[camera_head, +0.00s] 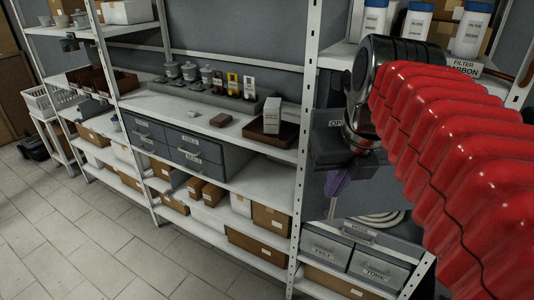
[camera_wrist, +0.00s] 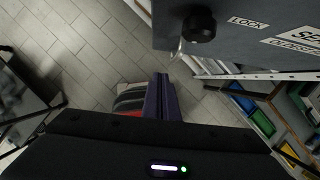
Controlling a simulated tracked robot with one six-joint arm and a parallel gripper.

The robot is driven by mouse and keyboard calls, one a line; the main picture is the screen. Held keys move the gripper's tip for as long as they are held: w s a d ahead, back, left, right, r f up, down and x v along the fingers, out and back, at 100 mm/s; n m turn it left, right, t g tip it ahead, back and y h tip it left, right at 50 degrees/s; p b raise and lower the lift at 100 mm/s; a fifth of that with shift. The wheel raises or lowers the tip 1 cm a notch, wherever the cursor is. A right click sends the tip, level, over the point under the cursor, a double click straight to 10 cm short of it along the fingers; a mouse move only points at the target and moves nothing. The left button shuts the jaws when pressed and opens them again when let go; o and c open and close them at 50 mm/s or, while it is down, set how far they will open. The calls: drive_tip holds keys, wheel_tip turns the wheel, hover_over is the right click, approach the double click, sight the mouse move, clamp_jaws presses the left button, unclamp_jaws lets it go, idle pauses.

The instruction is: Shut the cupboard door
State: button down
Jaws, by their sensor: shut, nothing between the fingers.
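A grey panel (camera_wrist: 245,55), which looks like the cupboard door, fills the upper right of the wrist view. It carries a black round knob (camera_wrist: 199,25), a hanging key and labels, one reading LOCK. A dark grey part with a label starting OP (camera_head: 335,124) shows in the head view, partly hidden by my arm; I cannot tell if it is the same door. My gripper (camera_wrist: 160,82) is shut and empty, its purple fingers below and left of the knob, apart from the panel. It also shows in the head view (camera_head: 334,188), in front of the shelving.
White shelving with boxes, grey drawers (camera_head: 180,145) and a brown tray (camera_head: 270,135) stands to the left. Grey bins (camera_head: 378,268) sit low beneath my arm. White bottles (camera_head: 418,20) stand on the upper right shelf. Tiled floor (camera_head: 60,230) at the left is free.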

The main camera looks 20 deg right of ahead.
drive_tip(key=shift+v, duration=1.1)
drive_tip(key=a+f+m, duration=0.6)
drive_tip(key=f+m, duration=0.1)
drive_tip(key=m, duration=0.9)
drive_tip(key=a+f+m+t+y, duration=0.1)
drive_tip(key=a+f+m, duration=0.5)
drive_tip(key=m, duration=1.1)
drive_tip(key=shift+s+f, duration=0.15)
drive_tip(key=shift+f, duration=0.75)
drive_tip(key=shift+a, duration=0.1)
